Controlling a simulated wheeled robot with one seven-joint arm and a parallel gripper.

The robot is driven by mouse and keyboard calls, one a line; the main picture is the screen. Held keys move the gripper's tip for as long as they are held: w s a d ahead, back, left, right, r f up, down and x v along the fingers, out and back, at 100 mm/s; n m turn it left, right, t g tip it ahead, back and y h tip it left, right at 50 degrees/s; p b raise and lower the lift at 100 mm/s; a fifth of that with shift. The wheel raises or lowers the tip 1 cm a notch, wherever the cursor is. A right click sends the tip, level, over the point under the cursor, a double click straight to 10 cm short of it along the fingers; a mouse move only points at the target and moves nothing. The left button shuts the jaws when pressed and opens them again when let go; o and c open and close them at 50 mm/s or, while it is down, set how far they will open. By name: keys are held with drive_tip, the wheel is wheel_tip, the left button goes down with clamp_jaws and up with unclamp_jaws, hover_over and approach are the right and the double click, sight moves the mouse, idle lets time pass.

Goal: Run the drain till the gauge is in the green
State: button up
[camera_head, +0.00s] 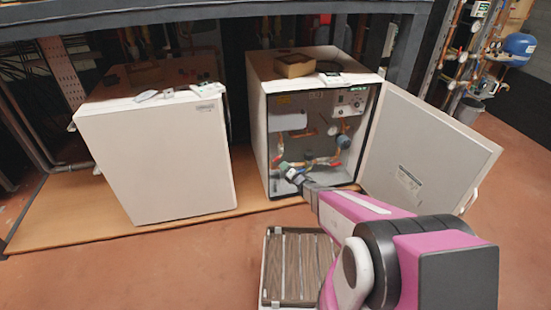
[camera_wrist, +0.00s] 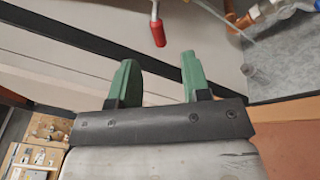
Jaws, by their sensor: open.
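The right-hand white heat pump cabinet (camera_head: 256,130) stands open, with copper pipes and coloured fittings inside. My gripper (camera_head: 288,170) is at the lower front of its opening, with open, empty green fingers; they also show in the wrist view (camera_wrist: 160,78). A red-ended lever (camera_wrist: 158,33) shows just beyond the fingertips, roughly between them, apart from both. Whether it is the drain handle I cannot tell. A dark round part (camera_head: 344,141) sits at the right inside the cabinet. I cannot make out a gauge reading.
The cabinet door (camera_head: 430,150) is swung wide to the right. A closed white cabinet (camera_head: 160,160) stands to the left. A tray with dark slats (camera_head: 265,270) lies on the floor in front. A cardboard box (camera_head: 295,65) sits on the open cabinet.

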drive_tip(key=x, duration=1)
drive_tip(key=shift+w+a, duration=0.2)
drive_tip(key=shift+a, duration=0.2)
clamp_jaws()
